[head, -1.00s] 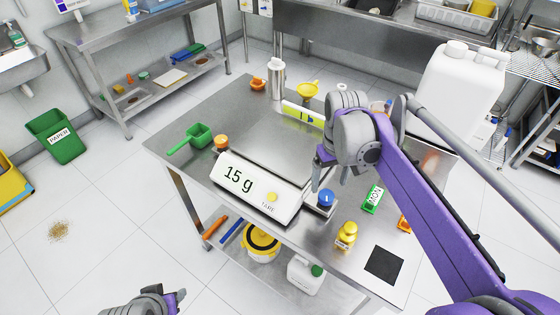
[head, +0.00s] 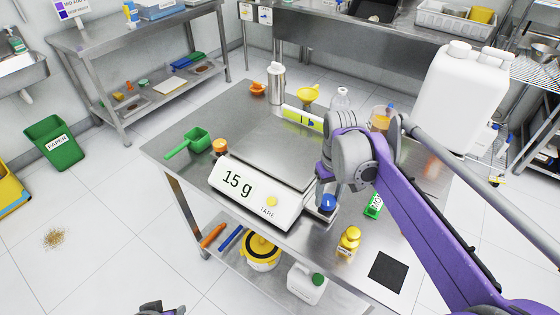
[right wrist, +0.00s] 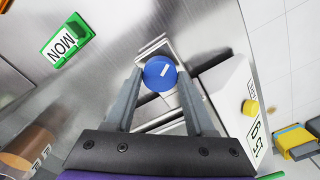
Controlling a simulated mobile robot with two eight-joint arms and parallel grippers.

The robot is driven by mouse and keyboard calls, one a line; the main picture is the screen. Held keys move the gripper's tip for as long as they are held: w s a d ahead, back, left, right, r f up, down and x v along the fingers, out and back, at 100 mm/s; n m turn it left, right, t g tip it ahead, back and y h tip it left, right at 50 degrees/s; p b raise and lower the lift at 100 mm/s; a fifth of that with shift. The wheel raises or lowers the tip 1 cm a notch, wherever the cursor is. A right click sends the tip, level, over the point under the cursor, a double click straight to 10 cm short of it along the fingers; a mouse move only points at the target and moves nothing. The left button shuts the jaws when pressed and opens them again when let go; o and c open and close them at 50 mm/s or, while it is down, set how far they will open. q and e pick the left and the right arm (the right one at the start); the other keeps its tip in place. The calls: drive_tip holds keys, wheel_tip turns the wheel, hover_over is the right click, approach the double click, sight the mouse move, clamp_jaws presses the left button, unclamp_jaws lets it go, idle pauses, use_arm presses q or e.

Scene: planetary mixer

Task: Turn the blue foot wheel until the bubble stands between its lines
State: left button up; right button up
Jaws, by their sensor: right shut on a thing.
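The blue foot wheel (head: 328,205) is at the near right corner of the white scale (head: 240,205), which reads 15 g. My right gripper (head: 328,192) is over the wheel. In the right wrist view the fingers (right wrist: 160,82) stand on either side of the blue wheel (right wrist: 160,72) and are shut on it; a white mark shows on its top. The yellow-green level vial (head: 303,117) lies at the scale's far edge; its dark lines show, but the bubble's place is too small to tell. Part of my left gripper (head: 160,309) shows at the bottom edge; its fingers are out of frame.
An orange foot wheel (head: 220,146) and a green scoop (head: 190,143) are at the scale's left. A green MON tag (head: 373,207), a yellow weight (head: 349,240) and a black square (head: 388,271) lie right of it. A steel bottle (head: 276,84) and yellow funnel (head: 308,95) stand behind.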

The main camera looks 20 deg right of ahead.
clamp_jaws()
drive_tip(key=m, duration=0.4)
drive_tip(key=shift+m, duration=0.3)
drive_tip(key=m, duration=0.4)
drive_tip(key=shift+m+p, duration=0.3)
drive_tip(key=shift+p, duration=0.05)
drive_tip(key=o, duration=1)
unclamp_jaws()
